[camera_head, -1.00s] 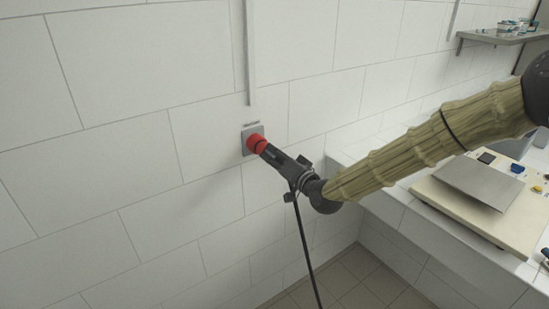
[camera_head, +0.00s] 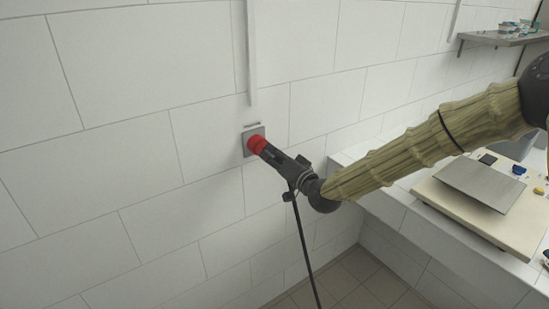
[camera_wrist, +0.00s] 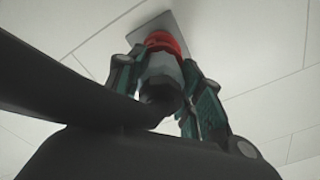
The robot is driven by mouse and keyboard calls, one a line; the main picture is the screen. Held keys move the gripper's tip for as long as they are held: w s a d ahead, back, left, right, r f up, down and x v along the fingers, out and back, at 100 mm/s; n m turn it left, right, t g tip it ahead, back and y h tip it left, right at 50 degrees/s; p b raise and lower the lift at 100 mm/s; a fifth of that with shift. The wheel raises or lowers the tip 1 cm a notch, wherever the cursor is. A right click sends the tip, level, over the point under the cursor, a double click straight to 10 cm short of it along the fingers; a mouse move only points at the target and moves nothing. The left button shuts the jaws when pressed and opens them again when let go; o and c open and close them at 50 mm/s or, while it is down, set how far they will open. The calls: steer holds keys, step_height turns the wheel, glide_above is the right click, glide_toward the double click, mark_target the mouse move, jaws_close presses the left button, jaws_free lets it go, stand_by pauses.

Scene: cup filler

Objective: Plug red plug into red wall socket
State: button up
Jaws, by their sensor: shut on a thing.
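The red plug (camera_head: 258,144) has a red front end and a grey-black body, with a black cable (camera_head: 304,250) hanging down from it. I cannot tell red socket from red plug there. My gripper (camera_head: 275,156) is shut on the plug's body and points at the wall. In the wrist view, the fingers stand on both sides of the grey plug body (camera_wrist: 162,72), and the red ring (camera_wrist: 165,42) lies against the grey plate (camera_wrist: 155,25).
A white conduit (camera_head: 251,60) runs down the tiled wall to just above the socket. A white counter with a cream board and metal plate (camera_head: 482,186) stands at the right, under my arm. A shelf (camera_head: 500,36) is at the upper right. The wall at the left is clear.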

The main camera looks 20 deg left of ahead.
steer(key=o, duration=1.2)
steer(key=v, duration=1.1)
steer(key=shift+s+d, duration=0.25)
steer(key=shift+d, duration=0.1)
steer(key=s+d+f+m+g+h, duration=0.1)
steer(key=s+d+f+h, duration=0.15)
steer(key=f, duration=0.75)
steer(key=s+d+f+g+h, duration=0.15)
steer(key=s+d+f, duration=0.25)
steer(key=f, duration=0.5)
steer(key=s+d+f+g+h, duration=0.5)
steer(key=s+d+f+h, duration=0.2)
steer(key=s+d+f, duration=1.3)
steer(key=s+f, duration=0.3)
steer(key=shift+s+d+m+g, duration=0.2)
steer(key=shift+m+g, duration=0.15)
steer(key=shift+m, duration=0.05)
steer(key=s+d+g+h, duration=0.1)
steer(key=s+d, duration=0.2)
steer(key=s, duration=0.1)
steer(key=s+d+f+g+h, duration=0.1)
steer(key=s+d, duration=0.2)
steer(key=s, duration=0.1)
steer(key=s+d+f+h, duration=0.1)
steer(key=s+d, duration=0.2)
steer(key=s, duration=0.1)
steer(key=shift+d+f+g, duration=0.1)
steer(key=shift+d+g, duration=0.25)
steer(key=shift+g, duration=0.05)
steer(key=shift+c, duration=0.2)
